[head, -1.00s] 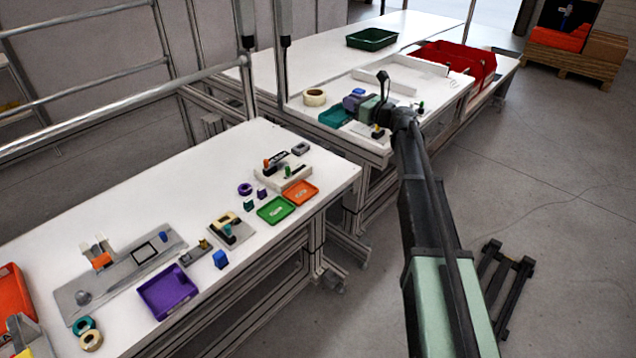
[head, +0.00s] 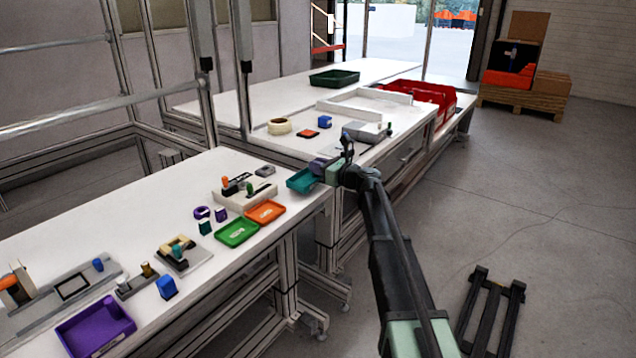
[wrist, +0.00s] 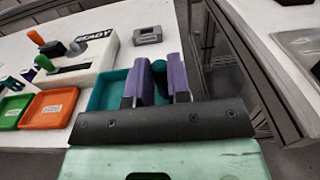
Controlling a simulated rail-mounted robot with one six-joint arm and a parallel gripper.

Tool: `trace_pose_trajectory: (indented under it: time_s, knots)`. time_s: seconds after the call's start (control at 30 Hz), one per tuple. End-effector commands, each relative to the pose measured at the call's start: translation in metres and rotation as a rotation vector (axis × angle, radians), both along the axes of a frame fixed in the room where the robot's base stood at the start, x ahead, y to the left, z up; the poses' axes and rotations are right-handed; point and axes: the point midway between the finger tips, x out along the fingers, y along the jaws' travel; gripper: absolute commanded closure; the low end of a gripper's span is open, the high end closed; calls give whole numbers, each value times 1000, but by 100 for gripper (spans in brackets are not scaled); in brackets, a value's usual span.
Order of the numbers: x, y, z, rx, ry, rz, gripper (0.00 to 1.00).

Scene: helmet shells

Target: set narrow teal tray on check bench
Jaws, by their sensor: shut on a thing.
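The narrow teal tray (head: 302,181) is at the far right end of the near white bench (head: 120,205), by its edge. My gripper (head: 320,168) is shut on the tray's right side. In the wrist view, the purple fingers (wrist: 160,80) close on the teal tray (wrist: 107,92) and hide part of it. I cannot tell whether the tray touches the bench top or hangs just above it.
An orange tray (head: 266,211) and a green tray (head: 238,232) lie left of the teal tray. A grey block (head: 265,170) sits near the back corner. Another white bench (head: 360,147) stands beyond a gap.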

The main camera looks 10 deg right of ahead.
Motion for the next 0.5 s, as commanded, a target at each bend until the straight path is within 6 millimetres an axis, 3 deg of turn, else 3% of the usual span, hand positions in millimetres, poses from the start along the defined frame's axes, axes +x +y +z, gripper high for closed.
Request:
trace_pose_trajectory:
  time_s: [0.03,0.07,0.43,0.47,0.5]
  knots:
    - [0,0,-22,0,0,0,100]
    - [0,0,-26,0,0,0,100]
    - [0,0,-26,0,0,0,100]
    - [0,0,-25,0,0,0,79]
    - [0,0,-24,0,0,0,73]
